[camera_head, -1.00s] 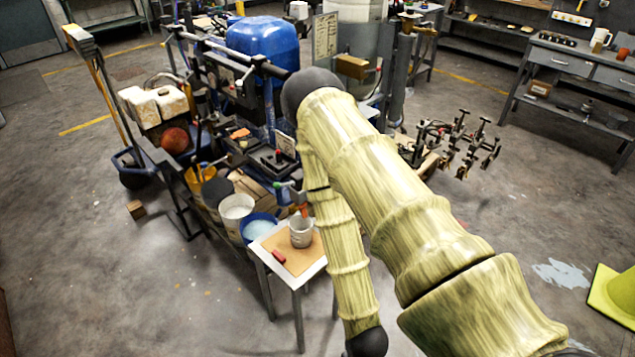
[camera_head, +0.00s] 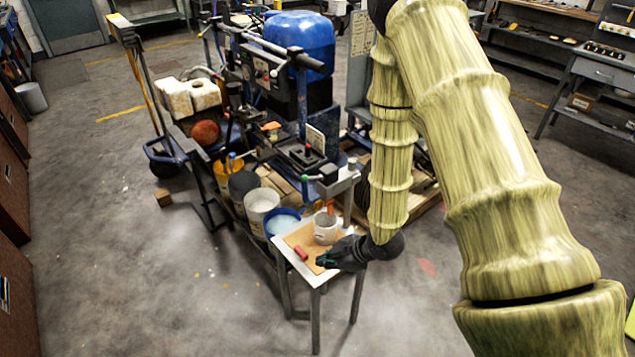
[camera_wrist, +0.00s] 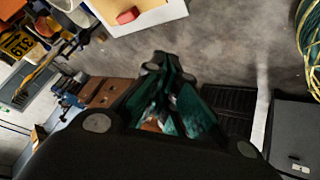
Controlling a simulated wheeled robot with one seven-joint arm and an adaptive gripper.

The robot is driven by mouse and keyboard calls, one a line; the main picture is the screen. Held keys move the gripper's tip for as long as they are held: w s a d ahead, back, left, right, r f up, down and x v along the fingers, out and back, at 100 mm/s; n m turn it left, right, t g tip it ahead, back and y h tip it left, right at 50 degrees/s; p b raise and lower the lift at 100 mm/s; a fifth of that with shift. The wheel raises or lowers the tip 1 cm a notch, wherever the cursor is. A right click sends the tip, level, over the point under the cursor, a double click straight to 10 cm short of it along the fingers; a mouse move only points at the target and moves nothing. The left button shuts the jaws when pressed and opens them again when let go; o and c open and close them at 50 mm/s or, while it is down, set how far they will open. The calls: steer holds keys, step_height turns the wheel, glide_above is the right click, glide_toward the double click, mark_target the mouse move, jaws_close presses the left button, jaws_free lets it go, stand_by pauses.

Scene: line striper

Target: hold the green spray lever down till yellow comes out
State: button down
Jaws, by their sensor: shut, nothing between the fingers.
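The green-tipped spray lever (camera_head: 307,177) sticks out to the left from a grey post on the line striper (camera_head: 270,75). An orange nozzle (camera_head: 330,206) points down over a white cup (camera_head: 325,232) on the small table. My gripper (camera_head: 322,261), dark with teal fingers, is low over the table's front right part, in front of the cup and below the lever, apart from the lever. It is shut and empty; its fingers also show in the wrist view (camera_wrist: 165,80). The lever is not clear in the wrist view. I see no yellow in the cup.
A red block (camera_head: 301,253) lies on the brown board on the small table (camera_head: 315,278); it also shows in the wrist view (camera_wrist: 127,16). A blue bucket (camera_head: 281,218) and a white bucket (camera_head: 260,208) stand left of the table. The floor in front is clear.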

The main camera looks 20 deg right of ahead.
steer(key=w+d+r+n+y+b, duration=0.1)
steer(key=w+r+n+y, duration=0.1)
steer(key=w+r+n, duration=0.4)
steer(key=n+g+y+b, duration=0.2)
steer(key=n+b, duration=0.2)
steer(key=n, duration=1.4)
glide_toward(312, 178)
steer(key=s+d+r, duration=0.3)
steer(key=s+r, duration=0.2)
steer(key=r, duration=0.1)
steer(key=shift+w+a+f, duration=0.1)
steer(key=shift+a+f, duration=0.05)
steer(key=shift+f, duration=0.1)
steer(key=shift+a+f, duration=0.1)
steer(key=p+x, duration=0.2)
steer(key=x, duration=1.1)
steer(key=shift+w+f+p, duration=0.35)
steer(key=shift+w, duration=0.1)
steer(key=shift+f+t+h, duration=0.15)
steer(key=shift+t+h, duration=0.25)
